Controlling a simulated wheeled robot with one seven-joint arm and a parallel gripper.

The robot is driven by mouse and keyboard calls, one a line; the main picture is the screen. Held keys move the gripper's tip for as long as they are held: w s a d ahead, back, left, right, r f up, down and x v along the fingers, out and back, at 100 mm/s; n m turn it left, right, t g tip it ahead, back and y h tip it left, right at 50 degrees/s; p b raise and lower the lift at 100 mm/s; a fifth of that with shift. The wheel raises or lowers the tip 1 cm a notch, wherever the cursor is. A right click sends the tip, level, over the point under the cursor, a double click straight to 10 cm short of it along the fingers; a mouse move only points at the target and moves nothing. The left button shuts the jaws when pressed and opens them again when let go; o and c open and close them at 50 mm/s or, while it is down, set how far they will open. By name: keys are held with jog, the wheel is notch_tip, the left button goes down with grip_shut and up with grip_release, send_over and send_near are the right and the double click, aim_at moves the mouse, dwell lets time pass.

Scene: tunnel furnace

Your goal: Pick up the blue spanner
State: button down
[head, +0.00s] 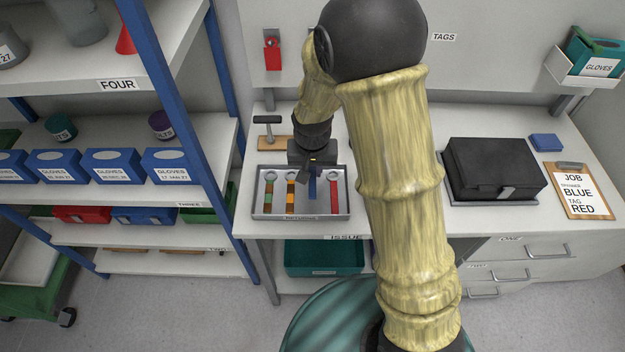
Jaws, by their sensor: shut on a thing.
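The blue spanner (312,187) is at the grey tray (262,216) on the bench, between an orange-banded spanner (291,196) and a red spanner (334,194). My gripper (311,172) is over the back part of the tray, shut on the blue spanner. The gripper hides the spanner's upper end. I cannot tell whether the spanner is still touching the tray floor.
A black case (494,170) and a clipboard (581,192) reading spanner blue, tag red are on the right of the bench. A wooden block with a dark T-handle (267,121) stands behind the tray. Blue shelf posts (170,90) rise at left. A red tag (272,55) hangs behind.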

jog(key=shift+r, duration=0.95)
dwell(0.6)
